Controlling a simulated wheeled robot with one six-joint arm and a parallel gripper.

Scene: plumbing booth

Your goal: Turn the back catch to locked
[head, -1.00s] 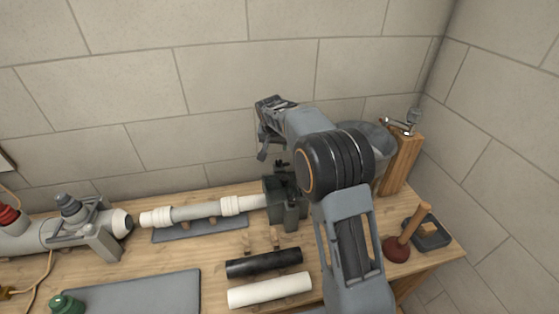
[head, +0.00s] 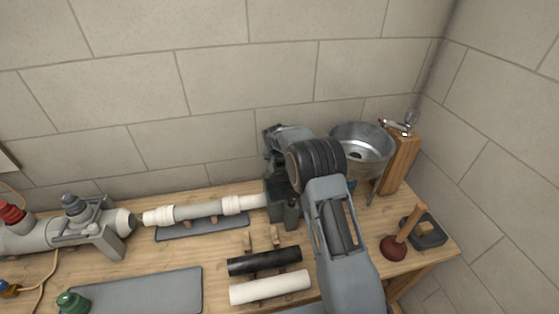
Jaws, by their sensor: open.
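A dark clamp block (head: 291,214) stands on the bench and holds the right end of a white pipe (head: 205,209). My gripper (head: 274,168) is over the top of this block, pointing down at its back side. Its jaws are open and look empty. My arm and wrist cover most of the block's top and right side. The back catch is not visible; it may be hidden behind my gripper and wrist. I cannot tell whether the gripper touches the block.
A metal bucket (head: 362,148) and a wooden post with a tap (head: 400,160) stand at right. A plunger (head: 403,236) is at the right edge. Black (head: 264,261) and white (head: 270,287) pipes lie in front. The wall rises close behind.

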